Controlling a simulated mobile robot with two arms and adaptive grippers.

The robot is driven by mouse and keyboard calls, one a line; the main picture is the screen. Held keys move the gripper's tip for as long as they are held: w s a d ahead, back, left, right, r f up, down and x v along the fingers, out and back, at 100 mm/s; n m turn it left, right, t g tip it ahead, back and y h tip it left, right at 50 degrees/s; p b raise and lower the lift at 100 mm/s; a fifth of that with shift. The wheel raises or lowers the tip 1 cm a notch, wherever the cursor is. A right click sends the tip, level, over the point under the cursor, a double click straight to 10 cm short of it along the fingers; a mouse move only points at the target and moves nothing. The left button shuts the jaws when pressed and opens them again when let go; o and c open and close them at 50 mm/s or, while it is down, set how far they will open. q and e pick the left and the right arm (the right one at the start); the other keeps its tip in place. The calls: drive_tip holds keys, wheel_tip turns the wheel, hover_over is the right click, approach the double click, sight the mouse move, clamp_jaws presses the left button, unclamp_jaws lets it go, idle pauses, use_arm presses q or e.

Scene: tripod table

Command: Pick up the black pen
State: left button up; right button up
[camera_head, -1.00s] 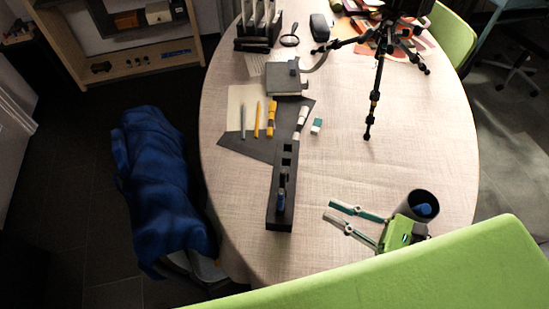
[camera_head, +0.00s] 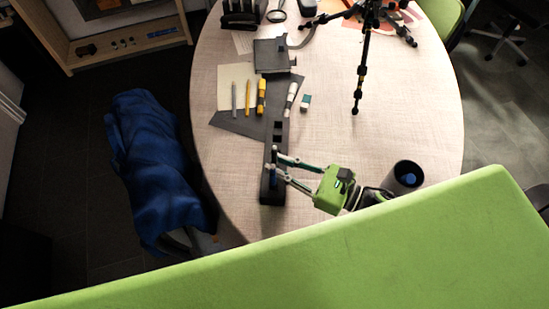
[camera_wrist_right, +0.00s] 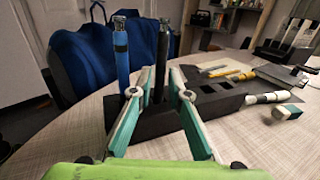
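The black pen (camera_wrist_right: 161,50) stands upright in a slot of the dark pen holder (camera_wrist_right: 172,118) in the right wrist view. My right gripper (camera_head: 273,160) is at the holder, with its fingers reaching in from the right. In the right wrist view its two green-and-white fingers (camera_wrist_right: 159,76) are apart, one on each side of the black pen's shaft. I cannot tell whether they touch it. A blue pen (camera_wrist_right: 120,55) stands in the holder just left of the left finger. In the head view the black pen is hard to make out. My left gripper is not in view.
A dark cup (camera_head: 405,177) stands at the table's right, close to my right wrist. A green chair back (camera_head: 330,255) crosses the front. The table's middle right is clear.

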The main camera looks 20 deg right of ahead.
drive_tip(key=shift+w+a, duration=0.5)
drive_tip(key=shift+a, duration=0.05)
clamp_jaws()
